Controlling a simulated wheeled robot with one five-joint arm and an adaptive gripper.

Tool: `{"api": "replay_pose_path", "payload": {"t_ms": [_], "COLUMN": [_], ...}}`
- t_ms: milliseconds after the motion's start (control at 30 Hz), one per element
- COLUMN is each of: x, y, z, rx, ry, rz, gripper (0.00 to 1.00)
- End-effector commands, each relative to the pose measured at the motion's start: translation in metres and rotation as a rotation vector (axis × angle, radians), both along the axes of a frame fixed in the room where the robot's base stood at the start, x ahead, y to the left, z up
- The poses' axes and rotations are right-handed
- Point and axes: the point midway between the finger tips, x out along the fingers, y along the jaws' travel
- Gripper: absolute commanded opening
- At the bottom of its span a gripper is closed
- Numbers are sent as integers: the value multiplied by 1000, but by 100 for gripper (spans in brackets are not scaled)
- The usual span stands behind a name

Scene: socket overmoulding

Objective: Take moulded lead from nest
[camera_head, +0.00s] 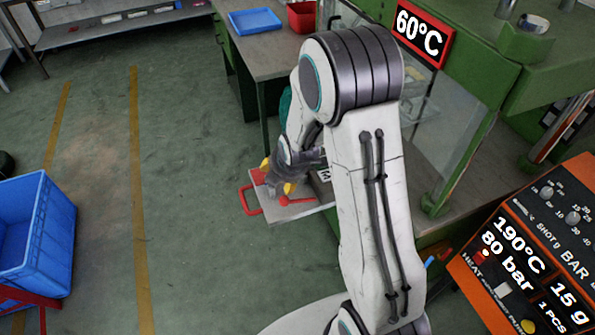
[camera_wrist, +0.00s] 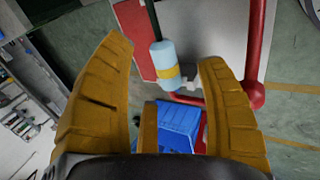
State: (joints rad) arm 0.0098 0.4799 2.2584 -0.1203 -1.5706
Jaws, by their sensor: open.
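My gripper (camera_wrist: 164,52) is open in the wrist view, with yellow-orange fingers spread wide. A light-blue cylinder with a yellow band (camera_wrist: 163,60), which looks like the moulded lead's end, shows between and beyond the fingertips. A dark cord runs up from it. No finger visibly touches it. It lies at the edge of a grey plate (camera_wrist: 212,35), beside a red block (camera_wrist: 134,35). In the head view my gripper (camera_head: 277,177) is over the pulled-out nest plate (camera_head: 305,209) with its red handle (camera_head: 246,200). The lead cannot be made out there.
A red lever with a ball end (camera_wrist: 256,93) stands right of the fingers. A blue crate (camera_head: 37,225) is on the floor at left. A blue tray (camera_head: 254,21) and red bin (camera_head: 301,17) sit on a bench behind. The green press (camera_head: 480,85) and orange control panel (camera_head: 535,260) are at right.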

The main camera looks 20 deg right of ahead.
Motion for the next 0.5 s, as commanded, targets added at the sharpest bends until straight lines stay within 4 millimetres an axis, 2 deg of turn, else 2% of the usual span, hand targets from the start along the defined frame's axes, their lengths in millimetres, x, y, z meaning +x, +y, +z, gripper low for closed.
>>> {"api": "replay_pose_path", "payload": {"t_ms": [233,500], "x": [12,16], "y": [0,0], "z": [-20,-27], "rx": [0,0], "ry": [2,-1], "rz": [0,0], "gripper": [66,66]}}
